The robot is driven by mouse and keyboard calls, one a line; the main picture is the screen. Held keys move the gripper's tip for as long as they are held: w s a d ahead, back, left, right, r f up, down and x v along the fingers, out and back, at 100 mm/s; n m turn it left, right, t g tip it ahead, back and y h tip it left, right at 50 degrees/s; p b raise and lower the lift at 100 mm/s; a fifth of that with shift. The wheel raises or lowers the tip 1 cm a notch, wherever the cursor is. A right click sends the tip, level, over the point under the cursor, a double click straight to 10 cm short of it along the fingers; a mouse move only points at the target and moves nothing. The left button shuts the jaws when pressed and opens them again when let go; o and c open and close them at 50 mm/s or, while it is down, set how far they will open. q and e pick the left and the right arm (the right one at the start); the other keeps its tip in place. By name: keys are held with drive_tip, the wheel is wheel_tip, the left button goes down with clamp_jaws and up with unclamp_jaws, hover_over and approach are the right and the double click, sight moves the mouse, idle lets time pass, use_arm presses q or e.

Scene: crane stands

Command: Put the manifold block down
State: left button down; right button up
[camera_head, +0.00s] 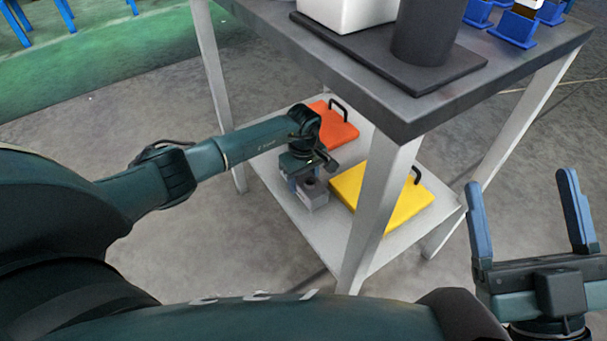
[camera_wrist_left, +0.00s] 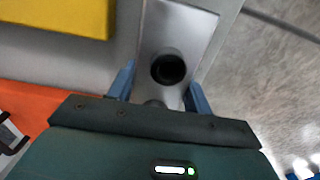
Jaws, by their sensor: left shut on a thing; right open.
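The manifold block (camera_head: 314,194) is a small grey metal block with a round dark hole in its top. It is low at the lower shelf (camera_head: 277,179) of the grey table, near the shelf's front edge; I cannot tell whether it touches the shelf. My left gripper (camera_head: 301,181) points down and is shut on the block. In the left wrist view the block (camera_wrist_left: 185,28) sits between the two blue fingers (camera_wrist_left: 160,88). My right gripper (camera_head: 527,215) is open and empty at the lower right, outside the table.
On the lower shelf lie an orange panel (camera_head: 340,130) and a yellow panel (camera_head: 409,200), both with black handles. A table leg (camera_head: 377,200) stands to the right of the block. The tabletop (camera_head: 285,32) overhangs the shelf and carries a dark cylinder (camera_head: 424,32) and blue holders (camera_head: 515,28).

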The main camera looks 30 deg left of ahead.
sight(303, 177)
use_arm(q)
drive_tip(key=shift+w+f, duration=0.1)
drive_tip(key=shift+f, duration=0.25)
drive_tip(key=shift+r, duration=0.1)
use_arm(e)
drive_tip(key=shift+r+y, duration=0.25)
drive_tip(key=shift+y, duration=0.05)
drive_tip(key=shift+n, duration=0.3)
use_arm(q)
drive_tip(key=c, duration=0.6)
unclamp_jaws()
drive_tip(key=shift+f, duration=0.25)
use_arm(e)
drive_tip(key=shift+s+r+y, duration=0.1)
drive_tip(key=shift+r+y, duration=0.05)
drive_tip(key=shift+y, duration=0.15)
use_arm(q)
drive_tip(key=shift+r, duration=0.1)
